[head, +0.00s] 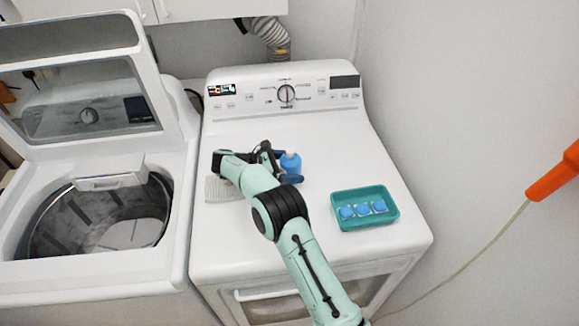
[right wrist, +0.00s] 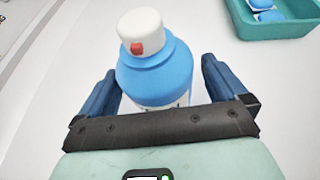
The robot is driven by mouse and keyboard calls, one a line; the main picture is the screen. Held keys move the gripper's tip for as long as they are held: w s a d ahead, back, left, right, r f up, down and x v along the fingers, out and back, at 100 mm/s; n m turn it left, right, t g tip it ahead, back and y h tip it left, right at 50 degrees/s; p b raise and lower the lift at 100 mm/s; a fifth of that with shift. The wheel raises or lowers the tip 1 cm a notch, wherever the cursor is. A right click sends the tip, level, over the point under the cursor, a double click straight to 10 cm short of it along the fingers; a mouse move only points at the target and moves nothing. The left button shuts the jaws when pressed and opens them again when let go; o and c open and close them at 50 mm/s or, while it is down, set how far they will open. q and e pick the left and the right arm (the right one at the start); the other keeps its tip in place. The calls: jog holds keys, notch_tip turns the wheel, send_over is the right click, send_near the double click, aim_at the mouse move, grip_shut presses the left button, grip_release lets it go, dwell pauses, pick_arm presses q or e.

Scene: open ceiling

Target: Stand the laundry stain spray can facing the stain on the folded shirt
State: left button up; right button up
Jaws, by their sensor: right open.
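The spray can (head: 291,163) is blue with a white cap and stands upright on the dryer top. In the right wrist view the can (right wrist: 155,75) has a red nozzle on its cap, turned toward the camera. My right gripper (head: 279,165) is open, with its blue fingers on either side of the can; I cannot tell whether they touch it. A pale grey folded cloth, seemingly the folded shirt (head: 216,190), lies left of the can, partly hidden under my right arm. No stain shows on its visible part. My left gripper is out of view.
A teal tray (head: 366,224) with several blue-and-white pods sits at the dryer's front right. The control panel (head: 287,93) rises behind. An open washer (head: 97,215) stands at left. An orange object (head: 553,180) with a cord is at far right. The back right dryer top is clear.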

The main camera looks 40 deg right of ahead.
jog(key=shift+a+r, duration=0.1)
jog(key=shift+r, duration=0.15)
jog(key=p+v, duration=0.1)
jog(key=v, duration=1)
jog(key=shift+w, duration=0.15)
jog(key=shift+a, duration=0.15)
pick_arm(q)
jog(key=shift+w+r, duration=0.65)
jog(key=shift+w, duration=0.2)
pick_arm(e)
jog(key=shift+a+r, duration=0.2)
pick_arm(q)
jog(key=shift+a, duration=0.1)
pick_arm(e)
jog(key=shift+f, duration=0.1)
